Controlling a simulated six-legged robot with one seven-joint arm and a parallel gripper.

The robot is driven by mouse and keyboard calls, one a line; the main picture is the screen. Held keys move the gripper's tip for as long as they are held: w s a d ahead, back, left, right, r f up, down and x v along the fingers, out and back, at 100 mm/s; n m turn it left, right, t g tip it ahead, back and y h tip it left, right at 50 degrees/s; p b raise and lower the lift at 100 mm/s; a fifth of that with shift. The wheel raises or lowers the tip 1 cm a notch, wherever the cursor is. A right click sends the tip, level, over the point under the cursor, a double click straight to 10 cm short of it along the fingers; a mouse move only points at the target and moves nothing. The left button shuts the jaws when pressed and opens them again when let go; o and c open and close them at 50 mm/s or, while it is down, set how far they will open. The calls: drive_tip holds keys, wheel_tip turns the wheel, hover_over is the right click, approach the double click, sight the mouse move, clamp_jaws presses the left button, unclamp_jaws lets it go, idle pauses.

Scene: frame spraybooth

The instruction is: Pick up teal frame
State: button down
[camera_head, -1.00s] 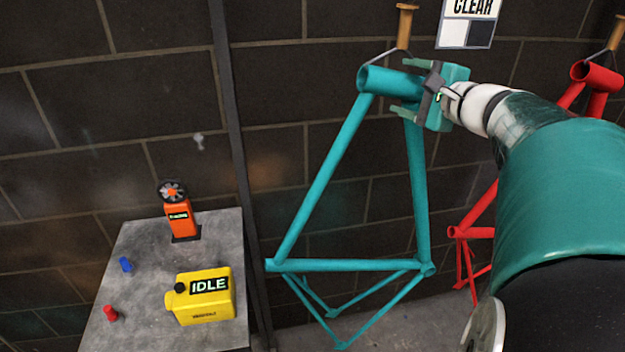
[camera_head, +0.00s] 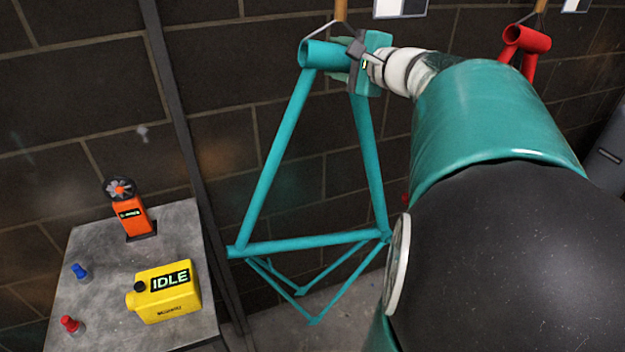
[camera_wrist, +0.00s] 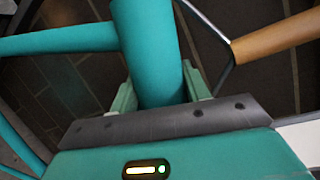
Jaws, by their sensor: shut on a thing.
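The teal frame (camera_head: 272,160) hangs in front of the dark block wall, its thick open tube end at the top left and its thin stays at the bottom. A wire hook by a wooden peg (camera_head: 341,10) meets its top tube. My gripper (camera_head: 345,62) is shut on the top tube near the right end. In the wrist view the teal tube (camera_wrist: 150,45) runs between my two fingers, and the wooden peg (camera_wrist: 275,37) with its wire is at the right. Whether the wire still bears the frame is hard to tell.
A red frame (camera_head: 527,40) hangs at the right, mostly hidden behind my arm. A grey table (camera_head: 95,240) at the lower left holds an orange device (camera_head: 132,215), a yellow IDLE box (camera_head: 168,292), a blue piece (camera_head: 79,271) and a red piece (camera_head: 69,323). A dark post (camera_head: 185,130) stands between.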

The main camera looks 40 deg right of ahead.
drive_tip(key=shift+r, duration=0.35)
